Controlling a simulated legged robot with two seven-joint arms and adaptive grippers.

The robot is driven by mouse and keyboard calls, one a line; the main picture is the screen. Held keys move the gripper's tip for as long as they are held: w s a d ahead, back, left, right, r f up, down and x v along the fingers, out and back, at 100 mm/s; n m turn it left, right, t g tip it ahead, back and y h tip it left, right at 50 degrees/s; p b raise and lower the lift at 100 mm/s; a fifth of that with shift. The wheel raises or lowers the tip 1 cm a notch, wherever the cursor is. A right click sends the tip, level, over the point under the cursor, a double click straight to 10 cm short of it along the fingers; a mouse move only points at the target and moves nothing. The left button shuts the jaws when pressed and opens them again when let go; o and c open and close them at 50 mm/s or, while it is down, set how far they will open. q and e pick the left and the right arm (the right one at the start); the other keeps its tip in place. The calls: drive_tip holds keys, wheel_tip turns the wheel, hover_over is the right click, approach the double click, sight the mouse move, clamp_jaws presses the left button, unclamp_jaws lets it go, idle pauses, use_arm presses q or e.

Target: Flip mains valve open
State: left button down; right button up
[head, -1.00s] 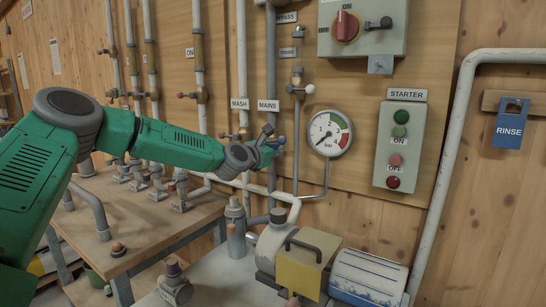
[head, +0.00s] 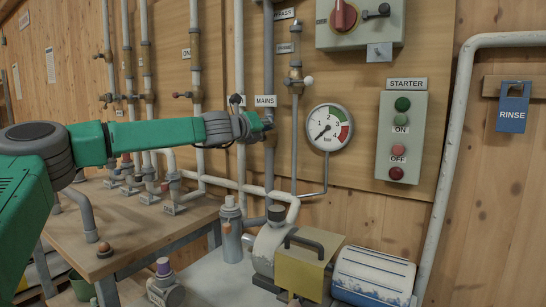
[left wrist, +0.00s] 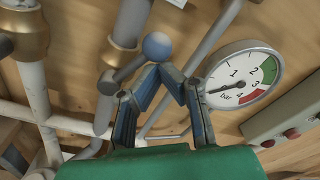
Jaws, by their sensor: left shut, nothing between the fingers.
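The mains valve is on the grey vertical pipe under the MAINS label (head: 266,100). In the left wrist view its lever (left wrist: 125,74) slants up to the right from the pipe and ends in a blue ball knob (left wrist: 157,45). My left gripper (left wrist: 167,70) is shut and empty, with its fingertips together just below the knob. Whether they touch it I cannot tell. In the head view my left gripper (head: 262,123) is in front of the valve and hides most of it. My right gripper is not in view.
A pressure gauge (head: 329,127) is on the wall right of the valve, with the STARTER box (head: 400,137) beyond it. Other pipes with valves stand to the left. A pump (head: 312,262) and a wooden bench (head: 135,235) are below.

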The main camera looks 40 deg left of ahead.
use_arm(q)
drive_tip(key=a+n+b, duration=0.1)
drive_tip(key=n, duration=0.1)
drive_tip(key=a+r+n+b, duration=0.1)
drive_tip(key=n, duration=0.2)
drive_tip(key=shift+a+r, duration=0.15)
drive_tip(key=shift+a, duration=0.2)
drive_tip(key=shift+d, duration=0.1)
idle(0.4)
